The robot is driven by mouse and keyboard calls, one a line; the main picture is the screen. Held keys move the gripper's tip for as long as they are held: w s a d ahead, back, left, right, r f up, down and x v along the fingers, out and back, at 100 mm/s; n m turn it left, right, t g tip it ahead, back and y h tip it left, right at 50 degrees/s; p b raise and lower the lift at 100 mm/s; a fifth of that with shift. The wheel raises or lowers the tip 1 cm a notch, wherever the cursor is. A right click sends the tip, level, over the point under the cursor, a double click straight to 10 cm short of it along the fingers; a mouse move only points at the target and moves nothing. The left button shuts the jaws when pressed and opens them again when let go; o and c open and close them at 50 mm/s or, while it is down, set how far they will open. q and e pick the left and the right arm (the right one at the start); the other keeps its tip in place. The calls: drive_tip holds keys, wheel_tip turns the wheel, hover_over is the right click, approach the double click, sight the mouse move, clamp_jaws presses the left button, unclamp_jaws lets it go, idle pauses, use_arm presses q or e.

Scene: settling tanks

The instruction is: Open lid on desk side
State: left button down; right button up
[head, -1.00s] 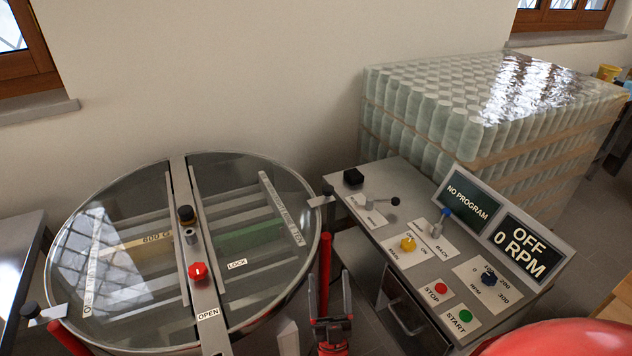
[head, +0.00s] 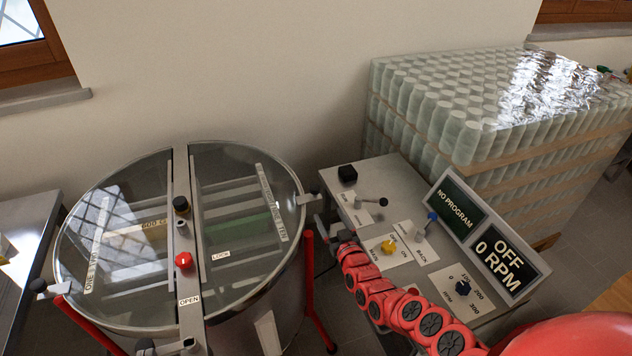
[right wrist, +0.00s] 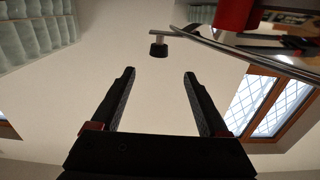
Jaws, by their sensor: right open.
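The round tank has a clear lid in two halves, both lying shut on either side of a metal crossbar (head: 188,235). The desk-side lid half (head: 235,225) has a metal tab handle (head: 306,199) with a black knob at its right rim. My right gripper (head: 326,226) is just below and beside that handle, at the desk's left edge, partly hidden by my red arm. In the right wrist view the open jaws (right wrist: 158,75) are empty; a black knob (right wrist: 158,51) on a metal bar shows beyond the fingertips, apart from them. My left gripper is out of view.
The control desk (head: 400,185) stands right of the tank, with levers, knobs and two screens (head: 456,205); my arm crosses above it. A red tank leg (head: 309,270) stands near the gripper. A pallet of wrapped jars (head: 470,110) is behind the desk. The crossbar carries a red knob (head: 183,260).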

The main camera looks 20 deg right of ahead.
sight(313, 185)
drive_tip(key=w+b, duration=0.3)
drive_tip(key=w, duration=0.2)
drive_tip(key=w+b, duration=0.4)
drive_tip(key=w, duration=0.1)
drive_tip(key=w+b, duration=0.3)
drive_tip(key=w, duration=0.2)
drive_tip(key=shift+a+f, duration=0.3)
drive_tip(key=shift+f, duration=0.1)
drive_tip(key=shift+w+d+r+b, duration=0.1)
drive_tip(key=shift+w+r+b, duration=0.05)
drive_tip(key=shift+w+b, duration=0.7)
drive_tip(key=shift+w+r, duration=0.15)
drive_tip(key=shift+r, duration=0.05)
drive_tip(key=shift+c, duration=0.3)
clamp_jaws()
